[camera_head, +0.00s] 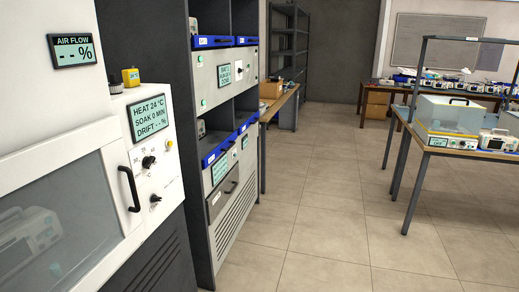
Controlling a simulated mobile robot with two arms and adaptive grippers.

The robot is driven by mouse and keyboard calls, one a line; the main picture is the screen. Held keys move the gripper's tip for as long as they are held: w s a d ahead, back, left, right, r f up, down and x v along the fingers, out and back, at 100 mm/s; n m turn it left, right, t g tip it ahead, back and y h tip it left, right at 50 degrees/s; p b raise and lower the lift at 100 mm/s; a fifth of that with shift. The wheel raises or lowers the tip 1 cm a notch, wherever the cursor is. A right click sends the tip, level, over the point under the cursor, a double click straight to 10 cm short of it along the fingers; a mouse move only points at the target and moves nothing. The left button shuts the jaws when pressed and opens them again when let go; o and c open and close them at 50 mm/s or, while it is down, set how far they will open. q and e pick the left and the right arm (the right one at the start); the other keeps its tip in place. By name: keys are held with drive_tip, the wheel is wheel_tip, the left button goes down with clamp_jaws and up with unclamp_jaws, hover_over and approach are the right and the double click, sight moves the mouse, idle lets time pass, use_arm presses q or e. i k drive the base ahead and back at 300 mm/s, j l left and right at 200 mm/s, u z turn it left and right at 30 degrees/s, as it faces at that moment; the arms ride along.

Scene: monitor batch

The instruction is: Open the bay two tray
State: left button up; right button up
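Neither of my grippers is in view. A dark rack left of the middle holds several blue-fronted trays. An upper blue tray front (224,41) has a white label too small to read surely, and another upper blue front (247,41) is beside it to the right. All look pushed in. I cannot tell which is bay two. Grey devices show partly behind the left upper and lower fronts.
A white chamber with a window (50,235), black handle (129,188) and control panel (150,118) fills the near left. A wooden bench (283,100) stands past the rack. A table (455,150) with a clear box is at right. The tiled floor (310,220) between is clear.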

sight(241, 124)
drive_tip(key=i, duration=1.9)
